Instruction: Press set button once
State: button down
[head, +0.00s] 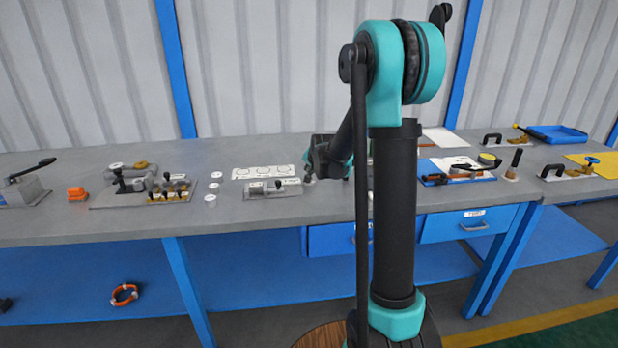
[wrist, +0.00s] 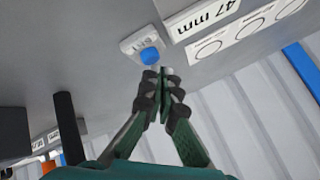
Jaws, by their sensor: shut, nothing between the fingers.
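The set button is a blue cap (wrist: 149,56) on a small pale base (wrist: 131,43) with dark lettering, in the upper middle of the wrist view. My gripper (wrist: 161,72) is shut and empty, its fingertips together right beside the blue cap. I cannot tell whether the tips touch the cap or are just apart from it. In the head view my gripper (head: 311,178) is low over the bench, right of the white card. The button cannot be made out there, near my gripper and arm.
A white card with circles (head: 265,172) and a "47 mm" label (wrist: 206,18) lie close to the button. A small metal fixture (head: 272,190) stands left of my gripper on the grey bench (head: 235,150). A clamp device (head: 130,180) is farther left; a blue tray (head: 557,134) is far right.

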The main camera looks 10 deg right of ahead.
jog(key=shift+f, duration=0.55)
dwell(0.7)
jog(key=shift+r, duration=0.95)
jog(key=shift+r, duration=0.1)
jog(key=shift+r, duration=2.45)
jog(key=s+d+f+n+g, duration=0.1)
jog(key=s+f, duration=0.3)
jog(key=s, duration=0.9)
jog(key=s+d+f+n+g, duration=0.1)
jog(key=s+f+n, duration=0.3)
jog(key=s, duration=1)
jog(key=s+d+f+n+g+h, duration=0.1)
jog(key=s+f, duration=0.5)
jog(key=s, duration=0.8)
jog(key=shift+d+n+g, duration=0.5)
jog(key=shift+n+g, duration=0.4)
jog(key=shift+g, duration=0.1)
